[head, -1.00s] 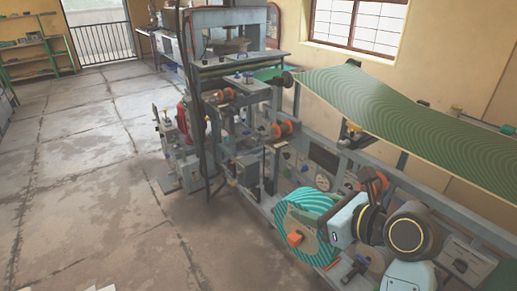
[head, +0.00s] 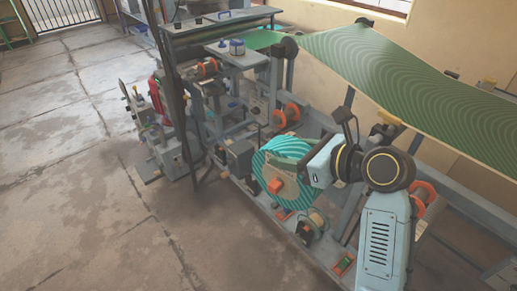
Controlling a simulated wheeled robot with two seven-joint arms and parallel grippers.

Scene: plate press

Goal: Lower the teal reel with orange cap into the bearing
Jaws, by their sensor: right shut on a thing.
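The teal reel (head: 272,148) has light and dark swirl stripes and an orange cap (head: 276,185) on its near face. It is upright beside the machine frame. My right gripper (head: 307,168) is shut on the reel from its right side; the fingertips are partly hidden. I cannot make out the bearing for certain; the reel and my arm cover that part of the frame. Whether the reel touches anything below is not clear. My left gripper is not in view.
A green patterned web (head: 400,70) runs above my right arm. Orange-ended rollers (head: 287,115) sit behind the reel. A small spool (head: 315,222) stands on the machine's lower rail (head: 290,245). The concrete floor (head: 110,220) at the left is clear.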

